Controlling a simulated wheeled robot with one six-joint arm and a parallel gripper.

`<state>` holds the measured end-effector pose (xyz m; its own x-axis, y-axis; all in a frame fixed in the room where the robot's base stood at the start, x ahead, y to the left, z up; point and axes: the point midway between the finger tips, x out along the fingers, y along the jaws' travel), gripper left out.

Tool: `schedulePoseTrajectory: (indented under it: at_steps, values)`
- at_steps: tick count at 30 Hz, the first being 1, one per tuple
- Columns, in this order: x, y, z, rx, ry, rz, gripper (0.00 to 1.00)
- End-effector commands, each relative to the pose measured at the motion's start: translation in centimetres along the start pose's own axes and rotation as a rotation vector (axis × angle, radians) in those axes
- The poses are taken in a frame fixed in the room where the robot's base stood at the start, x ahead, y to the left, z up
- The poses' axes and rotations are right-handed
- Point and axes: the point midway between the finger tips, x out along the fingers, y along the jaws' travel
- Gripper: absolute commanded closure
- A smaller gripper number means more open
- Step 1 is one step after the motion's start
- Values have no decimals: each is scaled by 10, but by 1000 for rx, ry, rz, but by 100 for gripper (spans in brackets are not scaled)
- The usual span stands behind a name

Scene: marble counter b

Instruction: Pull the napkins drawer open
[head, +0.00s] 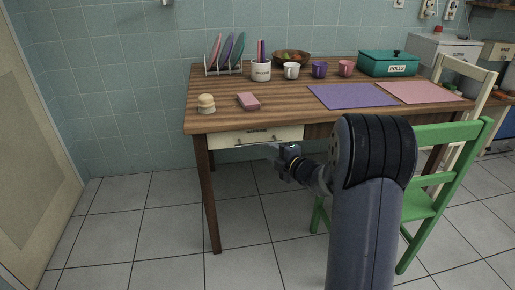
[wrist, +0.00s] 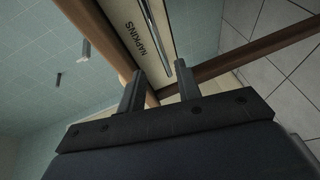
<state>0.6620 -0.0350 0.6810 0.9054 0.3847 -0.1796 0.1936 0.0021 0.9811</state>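The napkins drawer (head: 225,140) is a cream front under the left part of the wooden table, and it looks closed. In the wrist view its front (wrist: 127,12) carries the label NAPKINS and a long metal bar handle (wrist: 152,35). My gripper (head: 274,151) is just in front of the drawer's right part in the head view. In the wrist view my gripper (wrist: 159,70) has its two fingers apart, with the handle's near end showing between them. I cannot tell whether the fingers touch the handle or the drawer front.
The wooden table (head: 290,114) holds a pink sponge (head: 248,101), a brush (head: 206,104), mugs, a plate rack (head: 223,70), placemats and a teal rolls box (head: 388,64). A green chair (head: 440,165) stands at the right. The floor left of the table is clear.

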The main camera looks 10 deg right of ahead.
Motion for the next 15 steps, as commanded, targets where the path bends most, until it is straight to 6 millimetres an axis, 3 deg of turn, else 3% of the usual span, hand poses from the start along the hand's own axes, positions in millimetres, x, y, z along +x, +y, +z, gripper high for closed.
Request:
schedulePoseTrajectory:
  at_steps: [9,15]
  values:
    - [59,-2,0,1,0,0,67]
    - [80,-1,0,1,-1,-1,67]
